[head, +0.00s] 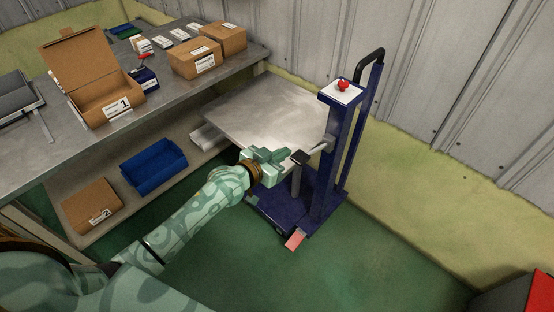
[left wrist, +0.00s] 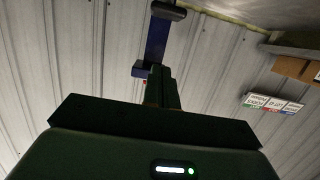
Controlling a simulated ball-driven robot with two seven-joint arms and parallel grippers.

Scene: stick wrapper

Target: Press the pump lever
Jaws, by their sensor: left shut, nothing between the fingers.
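A blue lift cart stands near the wall, with a tall blue column (head: 335,160) and a flat grey platform (head: 265,115). A short grey lever with a black end (head: 300,158) rises near the column, and a red pedal (head: 294,240) juts out low at the cart's base. I cannot tell for sure which is the pump lever. My left gripper (head: 284,154) is shut and empty, close beside the black end; whether it touches is unclear. In the left wrist view, my dark gripper (left wrist: 155,85) points toward the blue column (left wrist: 158,42). My right gripper is not in view.
A red button (head: 343,86) sits on top of the column. A steel bench at left holds an open carton (head: 92,85) and closed boxes (head: 222,38). A blue bin (head: 153,167) lies on the lower shelf. Green floor (head: 370,270) is clear in front.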

